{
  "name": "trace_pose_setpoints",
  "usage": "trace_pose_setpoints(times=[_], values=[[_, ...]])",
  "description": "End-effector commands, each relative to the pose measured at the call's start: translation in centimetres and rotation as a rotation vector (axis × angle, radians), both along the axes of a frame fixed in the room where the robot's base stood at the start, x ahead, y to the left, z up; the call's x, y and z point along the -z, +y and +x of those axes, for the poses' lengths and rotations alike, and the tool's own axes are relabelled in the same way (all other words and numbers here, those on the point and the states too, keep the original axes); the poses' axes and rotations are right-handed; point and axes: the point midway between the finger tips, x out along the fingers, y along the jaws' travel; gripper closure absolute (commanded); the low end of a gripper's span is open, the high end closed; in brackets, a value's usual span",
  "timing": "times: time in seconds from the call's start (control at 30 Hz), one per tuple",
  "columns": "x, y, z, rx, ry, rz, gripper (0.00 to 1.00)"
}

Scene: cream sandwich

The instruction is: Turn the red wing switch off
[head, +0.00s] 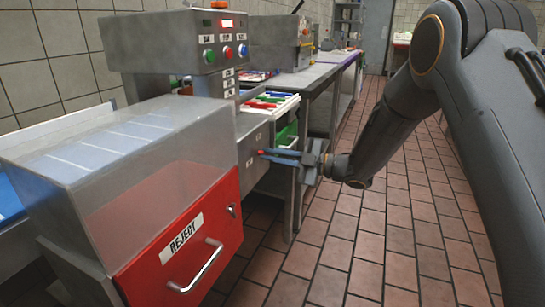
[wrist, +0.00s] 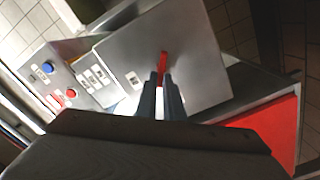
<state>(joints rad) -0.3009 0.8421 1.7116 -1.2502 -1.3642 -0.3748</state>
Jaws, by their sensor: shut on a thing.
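The red wing switch (wrist: 164,61) stands on a grey metal panel (wrist: 195,45) in the wrist view. It also shows as a small red spot on the machine's side in the head view (head: 260,152). My gripper (wrist: 160,78) has its two dark fingers at the switch, one on each side, shut on it. In the head view my gripper (head: 268,156) reaches left from the arm to the panel, and its fingertips meet the switch. Part of the switch is hidden between the fingers.
A red reject bin (head: 185,235) with a metal handle sits at the front left below a clear cover (head: 90,140). A control box (head: 222,40) with coloured buttons stands above the switch panel. A steel table (head: 310,75) runs behind. The tiled floor (head: 340,240) is clear.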

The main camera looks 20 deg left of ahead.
Motion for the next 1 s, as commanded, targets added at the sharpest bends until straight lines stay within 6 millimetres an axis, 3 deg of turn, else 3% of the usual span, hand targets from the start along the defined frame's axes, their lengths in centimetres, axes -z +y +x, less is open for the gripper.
trace_pose_setpoints(times=[0.5,1.0], values=[[0.82,-0.01,-0.28,0.000,-0.450,-0.036,1.00],[1.01,0.00,-0.32,0.000,-0.644,-0.052,1.00]])
